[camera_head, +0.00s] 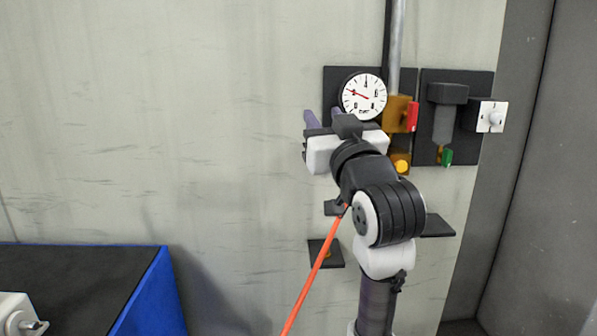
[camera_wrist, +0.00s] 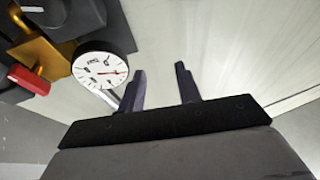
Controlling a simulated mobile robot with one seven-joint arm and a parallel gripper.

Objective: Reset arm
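My gripper (camera_head: 320,120) is raised in front of the wall, just left of a round white pressure gauge (camera_head: 362,96) in the head view. In the wrist view my gripper's two dark fingers (camera_wrist: 160,88) stand apart with nothing between them, and pale wall shows behind. The gauge (camera_wrist: 103,66) is beside the left finger in the wrist view. My arm is bent and hides part of the wall fittings below the gauge.
A brass valve with a red handle (camera_head: 411,117) sits under a vertical metal pipe (camera_head: 397,45). A green handle (camera_head: 447,157) and a white switch plate (camera_head: 492,117) are further right. An orange line (camera_head: 315,268) runs down leftward. A blue-edged table (camera_head: 150,295) stands lower left.

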